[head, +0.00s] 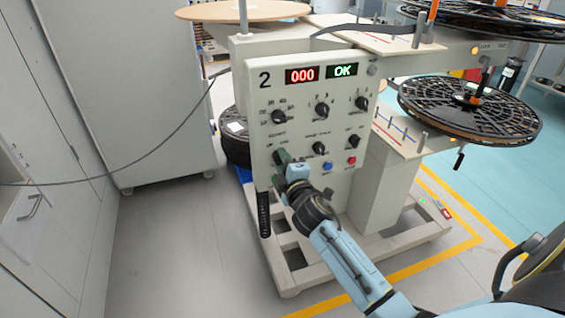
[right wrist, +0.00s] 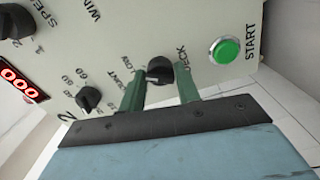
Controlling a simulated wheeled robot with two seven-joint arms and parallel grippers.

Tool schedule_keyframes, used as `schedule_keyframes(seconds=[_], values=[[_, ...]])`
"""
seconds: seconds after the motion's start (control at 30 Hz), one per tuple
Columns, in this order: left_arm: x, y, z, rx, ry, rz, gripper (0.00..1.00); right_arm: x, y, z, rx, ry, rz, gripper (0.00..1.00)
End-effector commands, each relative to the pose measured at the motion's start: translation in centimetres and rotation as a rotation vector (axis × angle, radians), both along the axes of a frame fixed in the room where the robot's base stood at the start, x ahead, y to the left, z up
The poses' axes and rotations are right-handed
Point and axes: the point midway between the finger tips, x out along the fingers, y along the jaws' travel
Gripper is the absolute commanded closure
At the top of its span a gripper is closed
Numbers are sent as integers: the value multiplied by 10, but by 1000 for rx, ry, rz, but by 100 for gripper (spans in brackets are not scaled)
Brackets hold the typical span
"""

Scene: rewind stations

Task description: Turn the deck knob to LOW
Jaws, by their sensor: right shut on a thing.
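The deck knob (right wrist: 159,70) is a small black knob with a white mark, beside the word DECK on the pale control panel (head: 355,82). My right gripper (right wrist: 160,90) has its two green fingers on either side of the knob, shut on it. I cannot tell surely which label the mark points to; a label that looks like LOW is close by. In the head view my right gripper (head: 281,157) is against the lower left of the panel and hides the knob. My left gripper is not in view.
A green START button (right wrist: 224,50) is close to the right finger in the wrist view. Several other black knobs, such as one at the panel's centre (head: 322,110), surround the gripper. Displays read 000 and OK. A black reel (head: 470,108) sits at right. Grey floor is clear at left.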

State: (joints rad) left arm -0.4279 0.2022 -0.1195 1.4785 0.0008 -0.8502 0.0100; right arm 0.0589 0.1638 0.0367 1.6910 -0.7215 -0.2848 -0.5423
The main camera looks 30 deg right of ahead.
Motion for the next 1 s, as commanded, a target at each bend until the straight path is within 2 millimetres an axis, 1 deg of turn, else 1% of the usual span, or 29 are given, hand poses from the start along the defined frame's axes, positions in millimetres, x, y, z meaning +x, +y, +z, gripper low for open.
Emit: schedule_keyframes(seconds=[0.27, 0.3, 0.43, 0.47, 0.77, 0.87, 0.97, 1.0], values=[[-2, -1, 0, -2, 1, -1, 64, 0, 0, -1, 5, 0, -1, 90], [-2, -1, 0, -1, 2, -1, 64, 0, 0, -1, 5, 0, -1, 66], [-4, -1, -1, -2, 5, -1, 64, 0, 0, 0, 4, 0, 0, 49], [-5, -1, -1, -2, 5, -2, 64, 0, 0, 0, 4, 0, 0, 48], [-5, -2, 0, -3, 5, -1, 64, -2, 1, -1, 2, 0, 0, 48], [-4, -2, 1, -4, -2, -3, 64, -10, 3, 0, 3, 1, 1, 48], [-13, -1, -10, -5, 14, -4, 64, -25, 6, 0, 5, 2, 0, 48], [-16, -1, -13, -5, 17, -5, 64, -33, 8, 0, 6, 2, 0, 48]])
